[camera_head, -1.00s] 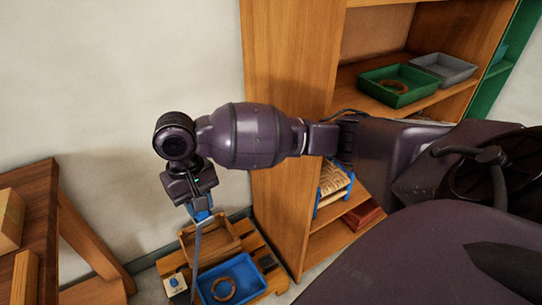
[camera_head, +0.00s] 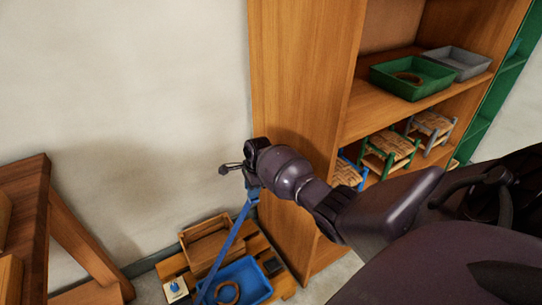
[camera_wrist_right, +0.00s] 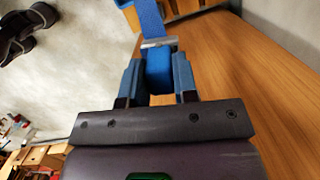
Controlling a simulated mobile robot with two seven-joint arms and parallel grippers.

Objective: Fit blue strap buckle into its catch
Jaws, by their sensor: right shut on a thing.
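My right gripper (camera_head: 250,178) is shut on the blue strap (camera_head: 232,238) and holds it up in front of the wooden shelf's side. In the right wrist view the strap (camera_wrist_right: 150,16) passes between the fingers (camera_wrist_right: 158,80), with a metal buckle piece (camera_wrist_right: 158,43) across it just beyond the fingertips. In the head view the strap runs taut and slanting down to the low wooden stand. A small dark block (camera_head: 272,266) sits on that stand's right side; I cannot tell whether it is the catch. My left gripper is not in view.
The low stand (camera_head: 285,284) holds a wooden tray (camera_head: 190,237), a blue tray (camera_head: 262,285) with a brown ring (camera_head: 227,292), and a white block with a blue knob (camera_head: 175,291). The tall shelf (camera_head: 290,90) holds trays and small woven stools. A wooden table (camera_head: 35,180) stands left.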

